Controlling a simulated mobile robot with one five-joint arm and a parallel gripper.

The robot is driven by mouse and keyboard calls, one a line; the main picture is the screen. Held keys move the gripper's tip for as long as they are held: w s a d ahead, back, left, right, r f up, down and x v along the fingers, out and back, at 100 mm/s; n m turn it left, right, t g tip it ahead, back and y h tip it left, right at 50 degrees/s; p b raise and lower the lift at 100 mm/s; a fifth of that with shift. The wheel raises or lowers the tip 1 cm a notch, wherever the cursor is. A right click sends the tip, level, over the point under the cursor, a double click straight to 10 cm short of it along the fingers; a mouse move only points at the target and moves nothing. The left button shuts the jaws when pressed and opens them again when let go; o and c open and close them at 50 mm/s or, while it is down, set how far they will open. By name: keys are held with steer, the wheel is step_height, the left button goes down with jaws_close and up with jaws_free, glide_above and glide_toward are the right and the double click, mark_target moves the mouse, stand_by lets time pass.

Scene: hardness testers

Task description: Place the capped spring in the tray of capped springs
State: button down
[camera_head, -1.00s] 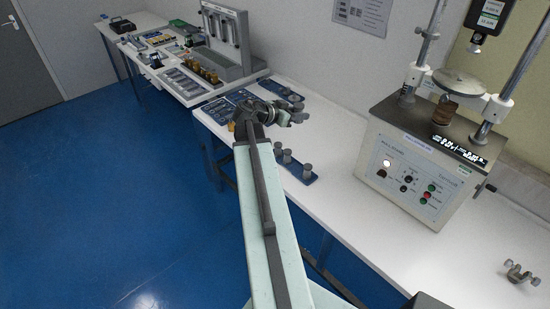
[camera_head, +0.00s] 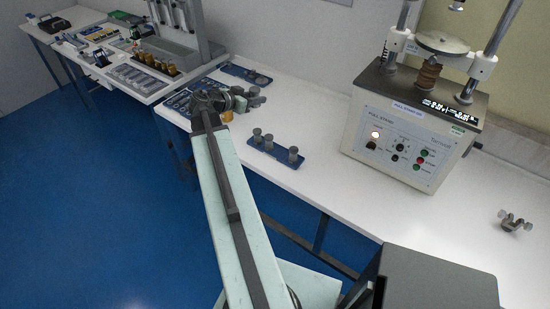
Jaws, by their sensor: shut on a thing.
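My gripper (camera_head: 250,98) reaches out over the white bench, at the end of my arm. It is shut on a small grey piece, which I take for the capped spring; the fingers hide most of it. A blue tray (camera_head: 281,154) with grey capped posts standing in it lies to the right of and nearer than my gripper. A second blue tray (camera_head: 234,71) with low grey pieces lies just beyond my gripper. The pictures are too small to tell which tray is for capped springs.
A pull stand tester (camera_head: 405,145) stands on the bench at right. A small grey clamp-like part (camera_head: 515,221) lies near the right edge. An amber piece (camera_head: 227,116) shows beside my wrist. Another bench with amber cylinders (camera_head: 160,62) is at far left. The bench middle is clear.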

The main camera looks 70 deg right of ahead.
steer(key=b, duration=1.3)
glide_above(281, 154)
step_height(281, 154, down, 16)
steer(key=shift+m+g, duration=0.3)
steer(key=shift+g, duration=0.1)
step_height(281, 154, down, 10)
steer(key=b, duration=1)
steer(key=shift+f, duration=0.15)
steer(key=shift+r, duration=0.2)
steer(key=shift+f, duration=0.1)
steer(key=c, duration=1.4)
jaws_free()
steer(key=shift+o, duration=0.2)
